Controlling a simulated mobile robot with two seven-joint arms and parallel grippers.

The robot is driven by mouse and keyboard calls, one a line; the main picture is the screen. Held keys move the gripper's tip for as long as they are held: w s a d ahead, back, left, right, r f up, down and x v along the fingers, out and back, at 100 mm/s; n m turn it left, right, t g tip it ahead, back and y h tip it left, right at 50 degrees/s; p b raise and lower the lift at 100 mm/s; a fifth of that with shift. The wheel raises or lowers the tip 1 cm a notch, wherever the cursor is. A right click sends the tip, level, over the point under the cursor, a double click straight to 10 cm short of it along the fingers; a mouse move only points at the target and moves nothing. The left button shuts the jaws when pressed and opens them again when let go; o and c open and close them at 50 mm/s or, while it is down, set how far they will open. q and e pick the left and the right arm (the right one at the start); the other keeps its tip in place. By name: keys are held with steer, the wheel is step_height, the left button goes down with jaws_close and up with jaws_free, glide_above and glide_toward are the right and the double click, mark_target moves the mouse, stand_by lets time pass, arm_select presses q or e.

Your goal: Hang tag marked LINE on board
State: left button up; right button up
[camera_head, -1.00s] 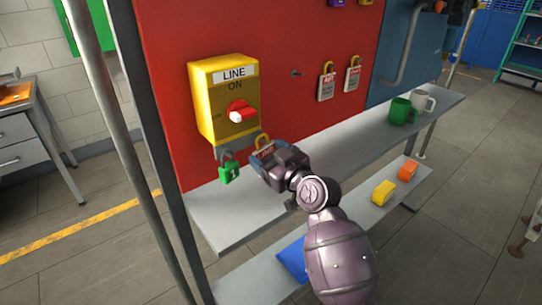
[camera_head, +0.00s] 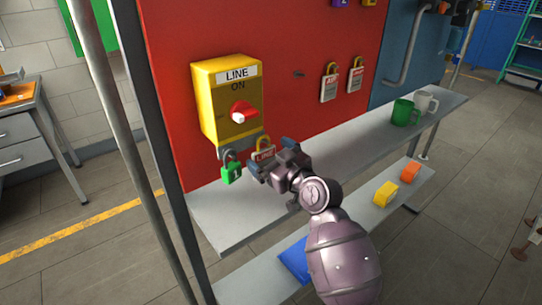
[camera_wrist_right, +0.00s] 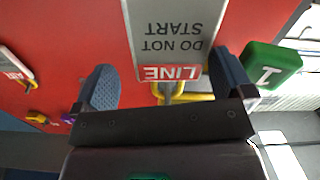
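The LINE tag (camera_head: 264,153), grey with a red label and yellow loop, is upright against the red board (camera_head: 280,40), below and right of the yellow LINE switch box (camera_head: 207,100). What its loop hangs on is hidden. In the right wrist view the tag (camera_wrist_right: 172,30) appears upside down between the fingers, with gaps on both sides. My right gripper (camera_head: 274,158) is open around the tag's lower part; in the wrist view its fingers (camera_wrist_right: 163,85) stand wide apart. My left gripper is not in view.
A green padlock (camera_head: 231,174) hangs under the switch box, close left of my right gripper. Two more tags (camera_head: 329,86) (camera_head: 355,78) hang to the right, past a bare peg (camera_head: 299,74). The grey shelf (camera_head: 330,150) below carries green (camera_head: 404,112) and white (camera_head: 424,102) mugs.

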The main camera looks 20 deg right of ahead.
steer(key=v, duration=1)
steer(key=shift+s+b, duration=0.4)
steer(key=shift+d, duration=0.15)
step_height(320, 180, down, 6)
steer(key=d+m+h, duration=0.3)
steer(key=m, duration=0.1)
steer(key=s+d+f+g+h, duration=0.1)
steer(key=s+f+g, duration=0.1)
steer(key=s+f, duration=0.7)
steer(key=s+d+f+m+g+h, duration=0.1)
steer(key=s+d+f+g+h, duration=0.1)
steer(key=s+f, duration=0.7)
step_height(320, 180, down, 5)
steer(key=shift+s+d+f+g, duration=0.15)
steer(key=shift+s+d+g, duration=0.15)
steer(key=shift+g, duration=0.4)
